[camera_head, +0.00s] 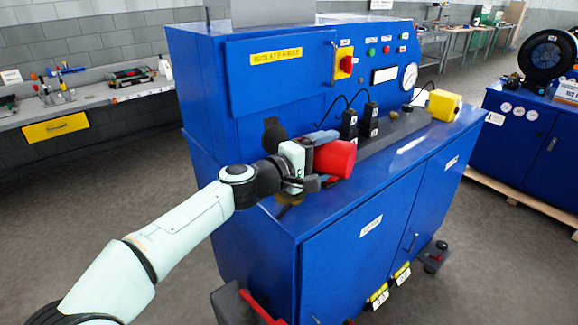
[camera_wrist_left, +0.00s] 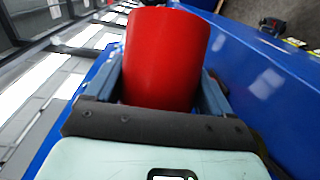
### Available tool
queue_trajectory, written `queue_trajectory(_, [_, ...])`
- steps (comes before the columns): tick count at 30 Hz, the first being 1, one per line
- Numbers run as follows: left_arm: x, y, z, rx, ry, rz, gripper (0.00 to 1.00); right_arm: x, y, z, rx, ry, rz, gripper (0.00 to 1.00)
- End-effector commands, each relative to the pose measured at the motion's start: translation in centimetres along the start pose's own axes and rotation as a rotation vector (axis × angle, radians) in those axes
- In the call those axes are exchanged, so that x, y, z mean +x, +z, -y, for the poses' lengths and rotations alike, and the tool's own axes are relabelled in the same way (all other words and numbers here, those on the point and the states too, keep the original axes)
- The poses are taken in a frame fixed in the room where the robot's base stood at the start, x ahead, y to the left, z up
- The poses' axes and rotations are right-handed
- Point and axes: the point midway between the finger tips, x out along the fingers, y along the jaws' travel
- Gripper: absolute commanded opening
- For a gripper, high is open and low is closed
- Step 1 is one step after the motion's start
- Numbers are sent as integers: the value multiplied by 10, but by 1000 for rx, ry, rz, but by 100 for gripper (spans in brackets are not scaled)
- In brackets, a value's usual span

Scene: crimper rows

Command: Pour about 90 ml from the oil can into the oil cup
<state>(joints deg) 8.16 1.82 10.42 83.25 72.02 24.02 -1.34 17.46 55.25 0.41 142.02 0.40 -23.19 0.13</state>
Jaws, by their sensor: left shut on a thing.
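The red oil can (camera_head: 336,158) is in my left gripper (camera_head: 318,162), held above the near left part of the blue bench top. In the head view the can looks tipped well over to one side; its spout cannot be made out. In the left wrist view the red can (camera_wrist_left: 163,60) sits between the two fingers of the left gripper (camera_wrist_left: 160,85), which is shut on it. A small brass-coloured piece (camera_head: 289,197) shows partly below the gripper on the bench top; I cannot tell if it is the oil cup. My right gripper is not in view.
The blue cabinet (camera_head: 365,235) carries a grey rail (camera_head: 400,127) with black blocks (camera_head: 349,124) behind the can. A yellow block (camera_head: 445,105) stands at the far right end. A gauge (camera_head: 410,77) is on the back panel. The front right bench top is clear.

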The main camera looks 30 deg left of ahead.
Motion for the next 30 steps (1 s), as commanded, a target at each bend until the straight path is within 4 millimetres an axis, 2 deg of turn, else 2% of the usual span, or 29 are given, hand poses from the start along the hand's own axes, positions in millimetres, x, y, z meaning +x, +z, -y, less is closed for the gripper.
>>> queue_trajectory(30, [4,6,-5,-46,25,7,42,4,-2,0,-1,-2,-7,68])
